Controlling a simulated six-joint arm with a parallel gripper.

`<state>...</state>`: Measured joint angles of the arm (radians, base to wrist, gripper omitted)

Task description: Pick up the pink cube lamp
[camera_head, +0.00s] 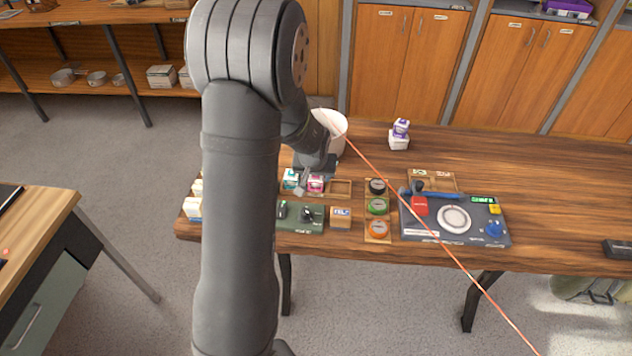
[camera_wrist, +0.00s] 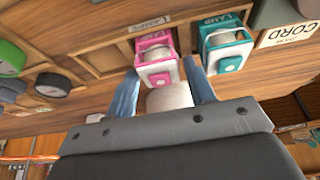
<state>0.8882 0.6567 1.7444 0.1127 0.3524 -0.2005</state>
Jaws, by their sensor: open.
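The pink cube lamp (camera_head: 316,183) sits in a compartment of a wooden tray on the table, next to a teal cube lamp (camera_head: 290,178). In the wrist view the pink cube lamp (camera_wrist: 157,60) is just beyond my fingertips, with its white and pink faces showing, and the teal cube lamp (camera_wrist: 224,47) is to its right. My gripper (camera_wrist: 160,78) is open, its two blue-grey fingers apart and nothing held between them. In the head view my gripper (camera_head: 308,182) is close to the lamps and partly covers them.
The wooden tray (camera_head: 340,188) has an empty compartment right of the pink lamp. A white bucket (camera_head: 330,130) stands behind. A holder with coloured tape rolls (camera_head: 377,205) and a grey device panel (camera_head: 455,220) lie to the right. A purple-and-white box stack (camera_head: 400,135) stands farther back.

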